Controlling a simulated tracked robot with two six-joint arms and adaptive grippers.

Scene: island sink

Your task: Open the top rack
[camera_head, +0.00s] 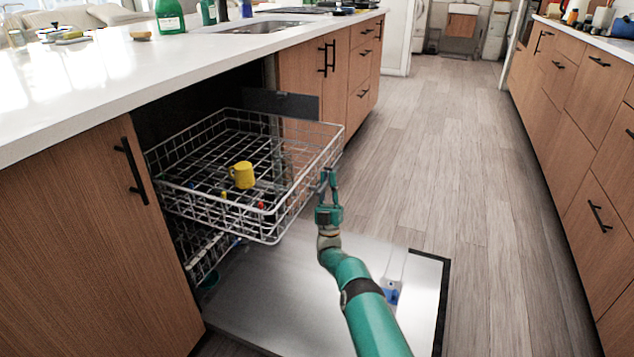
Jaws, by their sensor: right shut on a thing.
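The top rack (262,222) is a grey wire basket, slid well out of the dishwasher under the island counter. A yellow mug (242,175) stands in it. My right gripper (328,180) is at the rack's right front side, its fingers shut on the wire rim there. The exact wire between the fingers is too small to tell. My left gripper is not in view.
The dishwasher door (300,290) is folded down flat below the rack. A lower rack (200,255) shows partly beneath. The white counter (150,65) overhangs at left. Open wooden floor (480,200) lies to the right, before the opposite cabinets (590,130).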

